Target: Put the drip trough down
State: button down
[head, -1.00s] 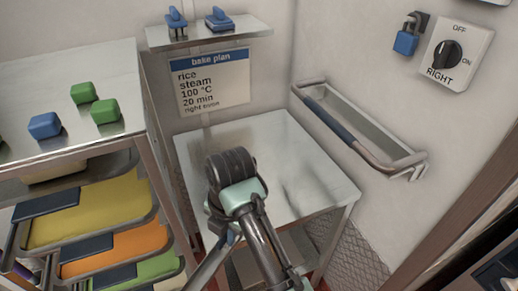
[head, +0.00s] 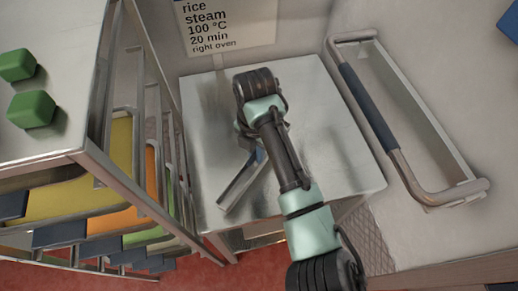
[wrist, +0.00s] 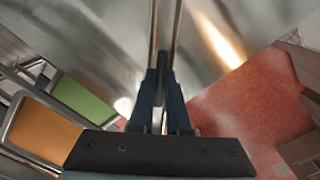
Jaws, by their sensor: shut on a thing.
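The drip trough (head: 241,184) is a narrow, shiny metal channel over the steel table (head: 335,150) in the head view. It slants down-left toward the table's front left edge. My gripper (wrist: 161,88) is shut on it in the wrist view, with dark blue fingers on both sides of the thin metal drip trough (wrist: 164,35). In the head view my arm hides most of the grip and part of the trough. I cannot tell whether the trough touches the table top.
A rack with yellow, orange and green trays (head: 122,165) stands close on the left, green blocks (head: 32,108) on its top. A wall fixture with a blue-gripped handle (head: 368,108) juts out at right. The table top is bare around my arm.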

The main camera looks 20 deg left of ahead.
jog(key=shift+w+f, duration=0.1)
jog(key=shift+f, duration=2.25)
jog(key=shift+f, duration=0.2)
jog(key=c, duration=0.9)
grip_release()
jog(key=shift+r, duration=0.1)
